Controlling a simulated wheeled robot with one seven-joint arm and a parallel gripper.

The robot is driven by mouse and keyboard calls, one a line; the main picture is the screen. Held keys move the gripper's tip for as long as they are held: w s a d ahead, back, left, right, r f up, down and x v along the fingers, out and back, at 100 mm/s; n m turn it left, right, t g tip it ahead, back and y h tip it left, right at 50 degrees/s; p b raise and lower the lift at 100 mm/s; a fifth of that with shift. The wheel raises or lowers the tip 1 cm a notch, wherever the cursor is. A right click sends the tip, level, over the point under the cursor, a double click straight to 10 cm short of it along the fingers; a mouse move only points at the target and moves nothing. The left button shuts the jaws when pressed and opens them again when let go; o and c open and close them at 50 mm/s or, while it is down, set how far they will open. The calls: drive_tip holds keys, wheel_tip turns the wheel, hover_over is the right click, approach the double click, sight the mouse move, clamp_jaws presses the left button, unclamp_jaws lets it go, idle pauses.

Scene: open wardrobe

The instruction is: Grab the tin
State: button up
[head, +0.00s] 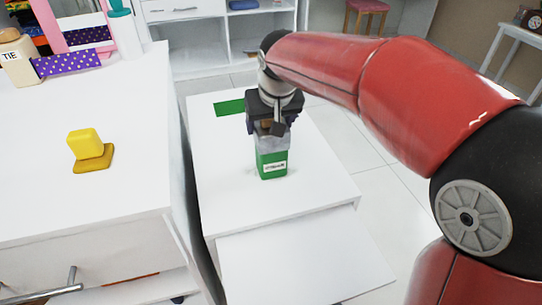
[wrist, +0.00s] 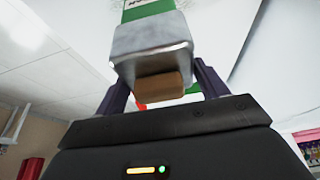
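The tin (head: 272,166) is a green box with a white label and a silver upper part. It stands upright on a low white cabinet top (head: 225,165). My gripper (head: 267,130) comes down over its top from above and hides part of it. In the wrist view, the tin (wrist: 150,42) shows its silver end with a brown block-like stopper (wrist: 158,87). The two dark fingers of my gripper (wrist: 162,85) lie on either side of the tin, close to it. Their tips are partly hidden, so I cannot tell whether they press on it.
A flat green rectangle (head: 229,107) lies behind the tin. A taller white drawer unit (head: 70,215) stands close on the left, bearing a yellow block (head: 85,143) on a darker yellow base. A white panel (head: 305,262) juts out in front. White shelves (head: 228,35) stand behind.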

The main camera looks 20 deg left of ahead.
drive_tip(key=c, duration=0.7)
drive_tip(key=shift+c, duration=0.6)
drive_tip(key=shift+r, duration=0.15)
